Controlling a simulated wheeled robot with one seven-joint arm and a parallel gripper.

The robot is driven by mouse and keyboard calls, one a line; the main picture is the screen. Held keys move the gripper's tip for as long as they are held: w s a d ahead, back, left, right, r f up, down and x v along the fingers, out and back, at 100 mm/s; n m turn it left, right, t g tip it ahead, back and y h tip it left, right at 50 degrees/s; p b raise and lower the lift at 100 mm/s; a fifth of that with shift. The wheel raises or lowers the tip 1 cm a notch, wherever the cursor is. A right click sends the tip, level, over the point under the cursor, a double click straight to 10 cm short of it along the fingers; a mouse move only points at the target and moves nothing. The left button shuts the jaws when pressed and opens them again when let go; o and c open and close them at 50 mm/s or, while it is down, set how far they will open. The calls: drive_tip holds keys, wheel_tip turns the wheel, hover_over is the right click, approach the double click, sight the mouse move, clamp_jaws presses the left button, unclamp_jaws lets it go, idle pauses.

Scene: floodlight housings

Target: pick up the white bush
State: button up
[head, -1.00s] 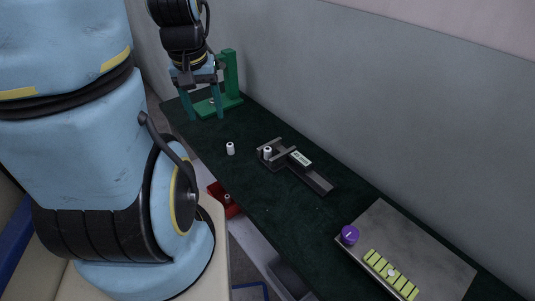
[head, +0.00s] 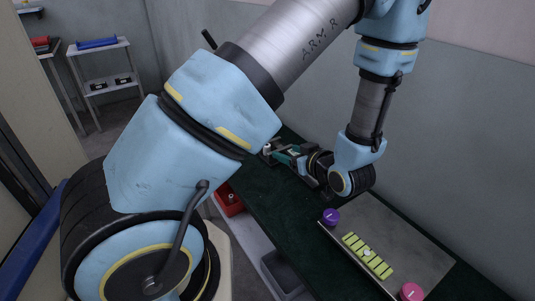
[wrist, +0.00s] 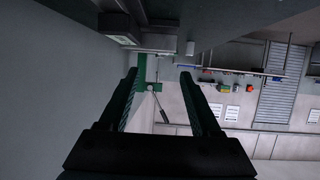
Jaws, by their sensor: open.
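My gripper (head: 281,154) is low over the dark green bench, partly hidden, with its teal fingers pointing left. In the wrist view my gripper (wrist: 158,74) is open, with nothing between its fingers. In the head view my arm covers the spot of the loose bush. Another white piece (head: 267,148) shows at the dark grey fixture, close to the fingertips; whether they touch it I cannot tell.
The dark fixture (wrist: 120,27) is close to my fingers. A green stand (wrist: 143,90) is beyond them. A red bin (head: 229,203) is below the bench's front edge. A grey plate (head: 405,236) carries purple and pink knobs and yellow-green blocks. The wall runs behind the bench.

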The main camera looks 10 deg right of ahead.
sight(267, 145)
drive_tip(key=p+x, duration=0.1)
drive_tip(key=x, duration=0.3)
drive_tip(key=shift+w+a+f, duration=0.1)
drive_tip(key=shift+w+a, duration=0.05)
drive_tip(key=shift+w, duration=0.1)
drive_tip(key=p+x, duration=0.1)
drive_tip(key=x, duration=0.1)
drive_tip(key=p+x, duration=0.1)
drive_tip(key=x, duration=0.1)
drive_tip(key=shift+w+a, duration=0.3)
drive_tip(key=shift+a, duration=0.15)
drive_tip(key=shift+w+a+f, duration=0.1)
drive_tip(key=shift+w+f, duration=0.05)
drive_tip(key=shift+w, duration=0.1)
drive_tip(key=shift+c, duration=0.2)
clamp_jaws()
